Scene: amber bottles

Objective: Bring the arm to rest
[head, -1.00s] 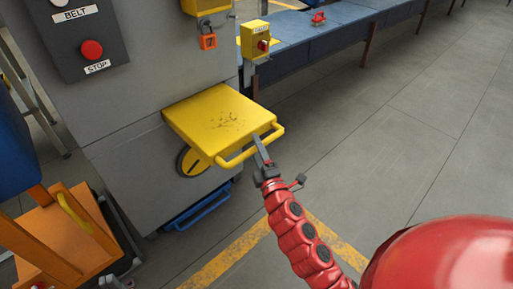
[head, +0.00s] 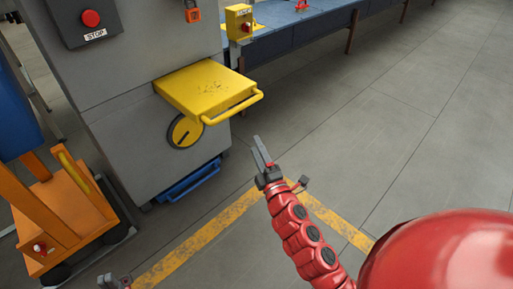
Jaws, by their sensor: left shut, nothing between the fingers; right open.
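My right gripper (head: 262,149), on the red arm reaching up from the bottom right, is open and empty over the floor. It is apart from the yellow flap (head: 200,85) and its bar handle (head: 232,108), which stand out from the grey machine above and to its left. My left gripper (head: 115,281) only just shows at the bottom edge. It looks shut and empty; its arm is out of view.
The grey machine (head: 120,130) carries a red stop button (head: 91,18). A blue handle (head: 188,182) is low on it. An orange cart (head: 65,205) stands at the left. A blue conveyor (head: 310,25) runs along the back. The grey floor (head: 400,150) at the right is clear.

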